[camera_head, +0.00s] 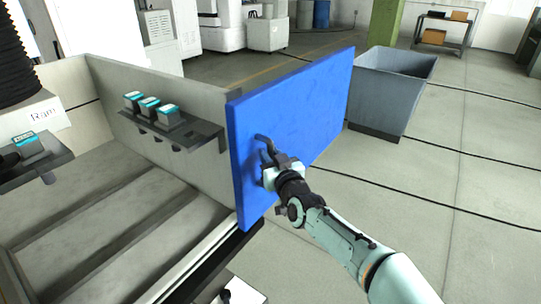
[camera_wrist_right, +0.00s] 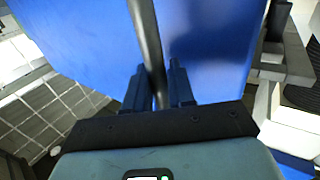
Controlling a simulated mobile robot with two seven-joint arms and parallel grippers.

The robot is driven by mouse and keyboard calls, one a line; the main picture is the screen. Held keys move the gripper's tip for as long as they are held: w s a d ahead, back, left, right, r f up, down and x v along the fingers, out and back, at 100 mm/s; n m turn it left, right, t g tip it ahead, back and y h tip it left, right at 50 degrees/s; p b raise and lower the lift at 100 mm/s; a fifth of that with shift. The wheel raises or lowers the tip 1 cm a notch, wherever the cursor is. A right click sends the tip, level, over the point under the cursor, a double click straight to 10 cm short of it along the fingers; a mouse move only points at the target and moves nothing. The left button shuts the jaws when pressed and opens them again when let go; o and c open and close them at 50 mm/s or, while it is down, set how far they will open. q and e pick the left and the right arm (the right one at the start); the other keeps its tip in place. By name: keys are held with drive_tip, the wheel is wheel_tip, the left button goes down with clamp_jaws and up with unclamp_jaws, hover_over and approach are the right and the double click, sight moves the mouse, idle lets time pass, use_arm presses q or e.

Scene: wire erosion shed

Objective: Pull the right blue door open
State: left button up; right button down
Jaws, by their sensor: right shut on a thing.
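The blue door (camera_head: 295,125) stands swung out from the machine's grey side wall, at an angle to the opening. Its dark bar handle (camera_head: 264,143) is on the face towards my right arm. My right gripper (camera_head: 268,170) is at this handle. In the right wrist view, the fingers of my right gripper (camera_wrist_right: 160,88) sit on both sides of the dark handle bar (camera_wrist_right: 147,40) and are shut on it. The blue door surface (camera_wrist_right: 90,40) fills much of that view behind the bar. My left gripper is not in view.
A grey open bin (camera_head: 390,90) stands on the floor just right of the door. The grey side wall (camera_head: 100,85) carries a dark shelf (camera_head: 205,130) with several small boxes. Clear floor (camera_head: 480,170) lies to the right, crossed by dark cables.

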drive_tip(key=shift+f, duration=0.1)
drive_tip(key=c, duration=1.1)
unclamp_jaws()
drive_tip(key=shift+s, duration=0.1)
drive_tip(key=v, duration=1.3)
drive_tip(key=shift+s, duration=0.15)
drive_tip(key=shift+d, duration=0.15)
